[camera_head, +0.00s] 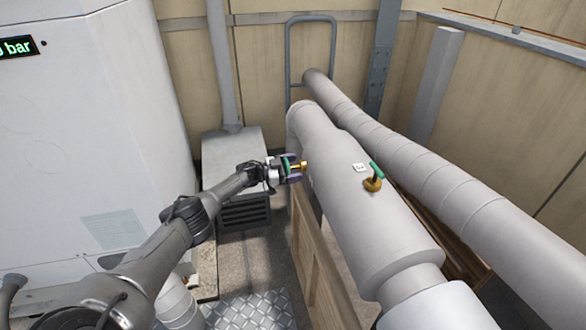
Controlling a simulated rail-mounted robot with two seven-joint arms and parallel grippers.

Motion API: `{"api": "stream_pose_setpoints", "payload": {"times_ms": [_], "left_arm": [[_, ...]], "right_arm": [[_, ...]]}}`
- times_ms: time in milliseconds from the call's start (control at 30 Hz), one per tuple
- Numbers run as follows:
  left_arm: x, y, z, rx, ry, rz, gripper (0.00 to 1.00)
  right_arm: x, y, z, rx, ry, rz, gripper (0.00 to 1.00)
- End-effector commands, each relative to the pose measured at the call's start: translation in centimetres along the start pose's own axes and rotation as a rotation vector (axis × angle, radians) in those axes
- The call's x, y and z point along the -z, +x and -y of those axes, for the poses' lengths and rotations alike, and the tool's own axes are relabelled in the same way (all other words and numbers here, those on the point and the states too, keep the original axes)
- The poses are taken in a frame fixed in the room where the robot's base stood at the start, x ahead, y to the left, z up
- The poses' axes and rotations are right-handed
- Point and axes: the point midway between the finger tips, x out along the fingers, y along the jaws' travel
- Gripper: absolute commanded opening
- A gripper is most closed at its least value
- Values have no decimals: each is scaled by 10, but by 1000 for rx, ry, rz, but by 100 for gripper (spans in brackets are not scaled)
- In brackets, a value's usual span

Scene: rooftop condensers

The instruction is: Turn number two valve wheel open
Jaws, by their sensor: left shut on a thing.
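My left gripper (290,168) is shut on a small green valve wheel (286,164). This wheel sits on a brass stem (300,167) at the left side of the thick grey pipe (365,190); the fingers hide part of it. A second green valve handle (377,171) stands on a brass body (373,185) on top of the same pipe, with nothing touching it. A small white label (360,167) with a dark mark, too small to read surely, is beside it. My right gripper is not in view.
A large white cabinet (90,130) with a green "bar" display (18,46) fills the left. A grey box (232,165) stands behind my arm. A long thinner pipe (430,175) runs along the right.

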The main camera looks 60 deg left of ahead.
Motion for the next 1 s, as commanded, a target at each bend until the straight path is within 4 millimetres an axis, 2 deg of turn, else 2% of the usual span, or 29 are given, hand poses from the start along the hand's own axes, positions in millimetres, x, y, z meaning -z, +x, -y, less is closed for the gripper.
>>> {"api": "stream_pose_setpoints", "payload": {"times_ms": [67, 100, 233, 467, 633, 767, 1000], "left_arm": [[0, 0, 0, 1, -4, 0, 61], [0, 0, 0, 1, -4, 0, 88], [0, 0, 0, 0, -3, 0, 100], [0, -1, 0, 0, -2, 0, 100], [1, -12, 0, 0, -2, 3, 100], [3, -32, 1, -1, -2, 4, 100], [2, -78, 0, 0, -3, 5, 100]], "right_arm": [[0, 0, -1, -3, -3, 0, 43], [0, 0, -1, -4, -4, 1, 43], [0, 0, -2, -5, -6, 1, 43], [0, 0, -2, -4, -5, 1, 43], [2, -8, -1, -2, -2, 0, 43], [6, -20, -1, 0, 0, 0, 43], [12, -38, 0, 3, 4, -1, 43]]}}
